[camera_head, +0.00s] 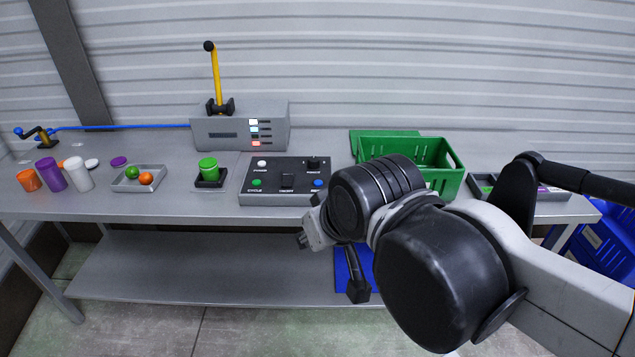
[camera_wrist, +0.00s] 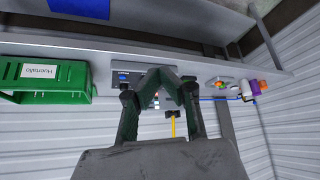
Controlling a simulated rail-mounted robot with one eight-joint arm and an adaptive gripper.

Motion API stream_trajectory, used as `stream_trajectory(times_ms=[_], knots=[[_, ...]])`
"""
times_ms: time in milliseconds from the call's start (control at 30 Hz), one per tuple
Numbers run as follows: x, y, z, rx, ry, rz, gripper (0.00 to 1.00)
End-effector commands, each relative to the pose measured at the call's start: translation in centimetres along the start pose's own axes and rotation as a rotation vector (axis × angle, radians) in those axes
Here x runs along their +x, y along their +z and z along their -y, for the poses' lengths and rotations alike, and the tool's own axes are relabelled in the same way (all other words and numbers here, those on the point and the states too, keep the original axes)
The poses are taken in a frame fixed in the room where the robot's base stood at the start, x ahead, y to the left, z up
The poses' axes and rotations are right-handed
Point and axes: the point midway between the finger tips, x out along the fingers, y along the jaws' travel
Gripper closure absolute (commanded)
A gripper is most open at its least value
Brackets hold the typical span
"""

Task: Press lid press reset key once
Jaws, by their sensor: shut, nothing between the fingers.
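A dark control panel (camera_head: 287,195) lies on the bench in front of a grey machine box (camera_head: 240,132) with a yellow lever. A small blue key (camera_head: 318,183) sits at the panel's front right corner; its label is too small to read surely. The panel also has a green button (camera_head: 257,183), a white button (camera_head: 262,163) and black switches. In the wrist view my gripper (camera_wrist: 162,72) is shut and empty, its fingertips overlapping the view of the panel (camera_wrist: 117,83). In the head view my arm hides part of the gripper, which is in front of the bench edge.
A green crate (camera_head: 440,182) stands right of the panel, behind my arm. Farther left are a tray (camera_head: 126,185) with two balls and several jars (camera_head: 50,174). Blue bins (camera_head: 610,245) stand at the right.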

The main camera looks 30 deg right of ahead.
Motion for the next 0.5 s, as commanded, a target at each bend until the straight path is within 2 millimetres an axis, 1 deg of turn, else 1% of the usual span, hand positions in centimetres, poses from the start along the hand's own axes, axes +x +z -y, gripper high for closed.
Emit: stream_trajectory(times_ms=[333,433,500], knots=[[0.0,-0.2,0.0,0.003,0.000,0.000,1.00],[0.0,-0.9,-0.1,0.015,-0.003,-0.001,1.00],[0.2,-1.8,-0.3,0.031,-0.006,-0.002,1.00]])
